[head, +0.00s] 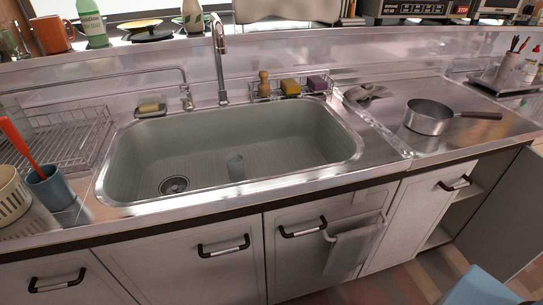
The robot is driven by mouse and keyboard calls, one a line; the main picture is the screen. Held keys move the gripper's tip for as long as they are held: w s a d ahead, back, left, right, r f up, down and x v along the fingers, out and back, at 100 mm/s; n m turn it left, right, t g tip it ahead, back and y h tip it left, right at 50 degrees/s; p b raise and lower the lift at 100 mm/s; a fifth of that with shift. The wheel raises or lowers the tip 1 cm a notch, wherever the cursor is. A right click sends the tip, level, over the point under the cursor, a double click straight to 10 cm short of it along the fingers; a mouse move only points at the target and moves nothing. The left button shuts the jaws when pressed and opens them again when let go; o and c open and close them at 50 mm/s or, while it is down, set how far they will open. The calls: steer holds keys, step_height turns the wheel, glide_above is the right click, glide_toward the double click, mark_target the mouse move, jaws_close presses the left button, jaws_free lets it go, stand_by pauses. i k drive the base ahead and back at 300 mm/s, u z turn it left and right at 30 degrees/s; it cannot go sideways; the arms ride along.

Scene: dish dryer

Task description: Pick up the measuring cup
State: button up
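A small clear, greyish cup-like thing (236,167) is in the sink (130,195), near the middle of its basin and right of the drain. It may be the measuring cup, but it is too small and blurred to show any markings or a handle. Nothing touches it from above. My gripper does not show in the head view, so I cannot see whether it is open or shut.
A tall faucet (219,62) rises behind the basin. A saucepan (430,117) and a shiny metal item (367,93) stand on the right counter. A wire rack (62,143) and blue mug (50,187) are at left. The basin around the cup-like thing is clear.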

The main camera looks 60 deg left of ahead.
mark_target(234, 161)
steer(key=z, duration=0.1)
steer(key=k, duration=2.65)
steer(key=u, duration=0.9)
steer(key=i, duration=1)
steer(key=z, duration=0.1)
